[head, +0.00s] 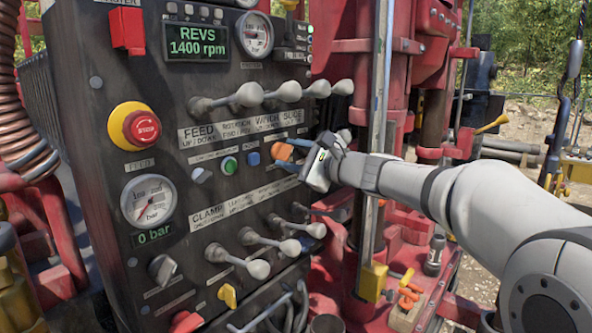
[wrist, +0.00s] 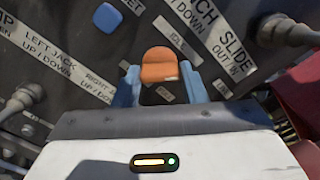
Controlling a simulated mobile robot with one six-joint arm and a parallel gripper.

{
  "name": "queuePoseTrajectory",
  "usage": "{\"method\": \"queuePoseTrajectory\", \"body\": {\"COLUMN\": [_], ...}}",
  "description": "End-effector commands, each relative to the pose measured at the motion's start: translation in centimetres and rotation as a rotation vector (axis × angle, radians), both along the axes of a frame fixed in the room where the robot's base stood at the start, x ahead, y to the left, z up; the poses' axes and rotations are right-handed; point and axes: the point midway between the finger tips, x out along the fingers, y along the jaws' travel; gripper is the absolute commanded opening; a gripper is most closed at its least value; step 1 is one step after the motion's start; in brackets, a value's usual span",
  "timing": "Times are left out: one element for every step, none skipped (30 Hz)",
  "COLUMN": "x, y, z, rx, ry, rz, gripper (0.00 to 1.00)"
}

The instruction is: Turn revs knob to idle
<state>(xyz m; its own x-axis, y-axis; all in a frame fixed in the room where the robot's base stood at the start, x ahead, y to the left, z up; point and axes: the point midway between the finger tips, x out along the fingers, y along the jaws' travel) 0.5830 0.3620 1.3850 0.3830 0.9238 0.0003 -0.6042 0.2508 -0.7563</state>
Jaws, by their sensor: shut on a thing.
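The orange revs knob (wrist: 158,65) sits on the dark control panel, between the two blue fingers of my gripper (wrist: 159,76) in the wrist view. The fingers are shut on its sides. A label that seems to read IDLE (wrist: 177,27) lies just above the knob, slightly right. Other small labels lie to its left and below, too small to read. In the head view the knob (head: 283,151) shows at the panel's right side, partly covered by my gripper (head: 290,155). The green display (head: 197,41) reads REVS 1400 rpm.
Feed and winch levers (head: 249,95) stick out above the knob, and clamp levers (head: 259,269) below it. A red emergency button (head: 142,127) is on the left. Blue (head: 254,159) and green (head: 230,165) buttons lie left of the knob. A metal mast stands right of the panel.

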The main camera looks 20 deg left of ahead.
Motion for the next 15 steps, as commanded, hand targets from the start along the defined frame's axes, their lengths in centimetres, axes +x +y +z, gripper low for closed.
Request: {"method": "queuePoseTrajectory", "body": {"x": [-0.14,-0.14,-0.15,-0.14,-0.14,-0.14,-0.14,-0.14,-0.14,-0.14,-0.15,-0.14,-0.14,-0.15,-0.14], "y": [0.15,0.14,0.15,0.14,0.13,0.14,0.14,0.15,0.15,0.14,0.15,0.15,0.14,0.15,0.15], "z": [-0.92,-0.90,-0.94,-0.91,-0.94,-0.90,-0.90,-0.84,-0.83,-0.79,-0.79,-0.72,-0.72,-0.65,-0.64], "rx": [-0.013,-0.023,-0.037,-0.047,-0.059,-0.072,-0.083,-0.093,-0.108,-0.118,-0.129,-0.141,-0.152,-0.161,-0.173], "ry": [-0.042,-0.067,-0.101,-0.127,-0.152,-0.188,-0.213,-0.239,-0.272,-0.298,-0.322,-0.353,-0.378,-0.400,-0.429], "rz": [0.005,0.004,0.004,0.003,0.003,0.003,0.004,0.003,0.004,0.003,0.004,0.004,0.004,0.004,0.004], "gripper": [0.15,0.15,0.15,0.15,0.15,0.15,0.15,0.15,0.15,0.15,0.15,0.15,0.15,0.15,0.15]}}
